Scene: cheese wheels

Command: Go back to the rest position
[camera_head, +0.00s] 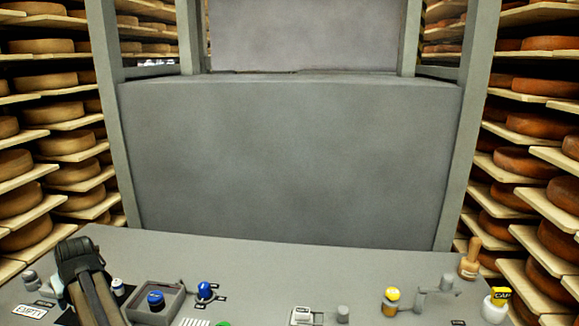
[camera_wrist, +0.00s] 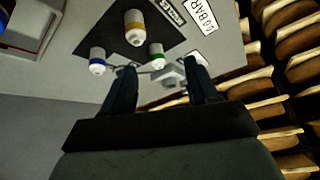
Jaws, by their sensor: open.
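My gripper (camera_wrist: 160,75) is open, with its two dark fingers spread apart in the wrist view. Nothing is held between them. Beyond the fingertips are a white bottle with a blue band (camera_wrist: 97,62), a larger bottle with a yellow band (camera_wrist: 135,28) and a bottle with a green band (camera_wrist: 156,56) on a dark mat (camera_wrist: 108,33). In the head view, a dark hand-like part of my arm (camera_head: 80,258) stands over the lower left of the grey table.
On the table (camera_head: 280,265) are a square grey tray with a blue-topped item (camera_head: 155,299), a blue knob (camera_head: 205,290), a yellow-capped bottle (camera_head: 391,296) and a wooden-handled tool (camera_head: 470,258). Shelves of cheese wheels (camera_head: 540,125) flank both sides. The table's rear middle is clear.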

